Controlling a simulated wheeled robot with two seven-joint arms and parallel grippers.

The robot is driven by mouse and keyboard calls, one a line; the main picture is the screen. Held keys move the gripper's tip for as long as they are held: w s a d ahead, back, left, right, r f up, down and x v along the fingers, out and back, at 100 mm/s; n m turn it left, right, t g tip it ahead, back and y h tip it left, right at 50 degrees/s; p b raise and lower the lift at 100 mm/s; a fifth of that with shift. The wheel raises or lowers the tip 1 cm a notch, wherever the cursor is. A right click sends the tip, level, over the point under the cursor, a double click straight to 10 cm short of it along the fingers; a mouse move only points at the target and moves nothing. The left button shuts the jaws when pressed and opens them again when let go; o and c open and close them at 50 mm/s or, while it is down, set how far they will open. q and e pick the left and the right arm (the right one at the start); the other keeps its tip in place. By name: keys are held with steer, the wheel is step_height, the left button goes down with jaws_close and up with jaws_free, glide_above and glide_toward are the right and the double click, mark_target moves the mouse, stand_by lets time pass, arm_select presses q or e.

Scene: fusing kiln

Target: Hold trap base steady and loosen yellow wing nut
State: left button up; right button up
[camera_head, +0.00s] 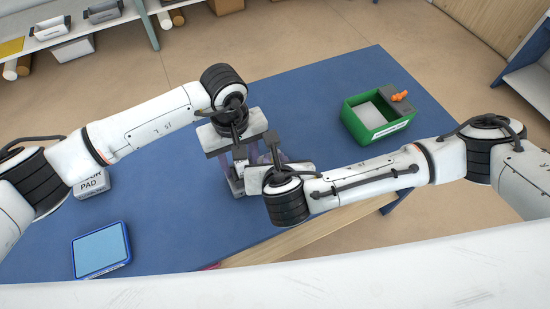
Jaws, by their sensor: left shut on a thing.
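A grey and purple apparatus, which I take to be the trap base (213,140), stands on the blue table, largely covered by my wrists. My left gripper (239,158) reaches down onto it from above and is shut on it; the exact contact is partly hidden. My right gripper (262,174) is close beside it on the right, at the lower part. Its fingers are mostly hidden behind its own wrist, so I cannot tell whether it is open or shut. No yellow wing nut shows; that area is covered by the grippers.
A green bin (365,107) with a grey block and an orange piece (399,96) stands at the back right. A blue-rimmed tray (101,250) lies at front left, with a white pad box (92,186) behind it. The blue table (300,90) is clear at the back.

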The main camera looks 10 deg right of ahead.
steer(key=shift+c, duration=0.2)
jaws_close()
